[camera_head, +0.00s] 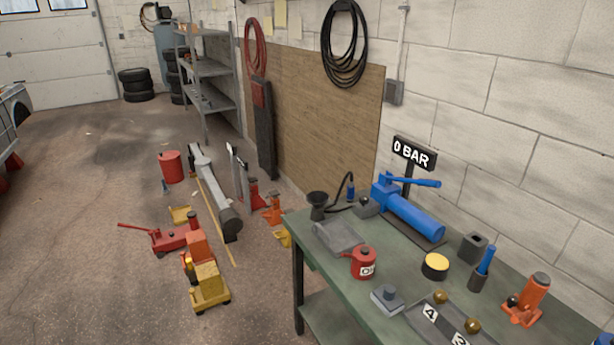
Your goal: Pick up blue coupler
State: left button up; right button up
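A small blue coupler (351,193) is at the end of a black curved hose (342,184) near the far left end of the green workbench (312,258). It stands close to the blue hand pump (412,216), just to the pump's left. Its lower end is too small to make out clearly. Neither of my grippers is in view.
A dark cup (317,205), grey block (339,234), red oil can (363,263), yellow-topped round tin (435,266), blue-handled tool (486,262) and orange jack (528,299) stand on the bench. A "0 BAR" sign (413,153) rises behind the pump.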

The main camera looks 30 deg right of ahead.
aim_at(350, 189)
jog(key=i+z, duration=0.2)
jog(key=i, duration=0.3)
jog(key=i+j+z, duration=0.25)
jog(key=i, duration=0.25)
jog(key=i+j+z, duration=0.1)
jog(key=z, duration=0.3)
jog(key=i+j+z, duration=0.2)
jog(key=z, duration=0.25)
jog(key=i+j+z, duration=0.25)
jog(key=z, duration=0.15)
jog(key=i+j+z, duration=0.2)
jog(key=z, duration=0.2)
jog(key=i+j+z, duration=0.1)
jog(key=j+z, duration=1.25)
jog(key=k+j, duration=0.05)
jog(key=j, duration=0.05)
